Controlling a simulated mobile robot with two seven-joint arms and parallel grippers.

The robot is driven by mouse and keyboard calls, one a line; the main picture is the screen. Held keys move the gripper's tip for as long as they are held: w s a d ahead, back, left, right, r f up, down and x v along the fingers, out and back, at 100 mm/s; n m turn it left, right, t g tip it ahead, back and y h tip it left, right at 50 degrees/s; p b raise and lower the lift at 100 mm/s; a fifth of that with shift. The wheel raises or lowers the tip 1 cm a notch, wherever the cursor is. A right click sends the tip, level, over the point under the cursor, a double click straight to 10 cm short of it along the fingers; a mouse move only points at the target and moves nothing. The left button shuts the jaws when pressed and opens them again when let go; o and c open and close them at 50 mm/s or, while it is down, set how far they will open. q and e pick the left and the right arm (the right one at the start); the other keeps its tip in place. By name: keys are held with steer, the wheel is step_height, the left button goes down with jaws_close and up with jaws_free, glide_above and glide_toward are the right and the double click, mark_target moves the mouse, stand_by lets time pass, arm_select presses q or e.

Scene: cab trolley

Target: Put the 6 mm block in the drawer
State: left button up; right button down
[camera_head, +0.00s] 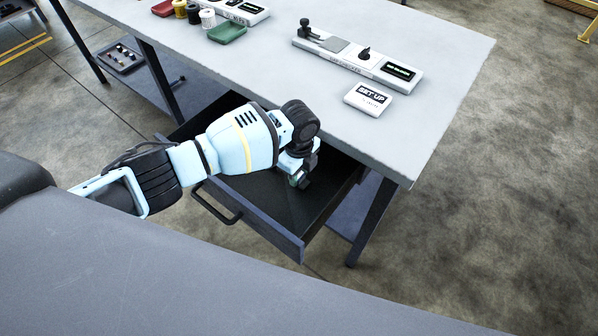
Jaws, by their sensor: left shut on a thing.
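The drawer (268,232) under the workbench is pulled open, and its dark inside shows. My left gripper (300,180) is over the open drawer, pointing down, below the level of the table top. It is shut on a small block, mostly hidden by the fingers and wrist; a little dark green shows at the fingertips. I cannot read any size on it, nor tell whether it touches the drawer floor. My right gripper is not in view.
The workbench top (440,110) overhangs the drawer's back, close to my left wrist. A drawer handle (214,206) sticks out in front.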

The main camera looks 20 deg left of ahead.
mark_target(299, 175)
arm_select(q)
steer(key=shift+f, duration=0.3)
steer(key=o, duration=1)
step_height(299, 175, up, 12)
steer(key=p, duration=0.1)
steer(key=shift+r+p, duration=0.25)
steer(key=shift+p, duration=0.05)
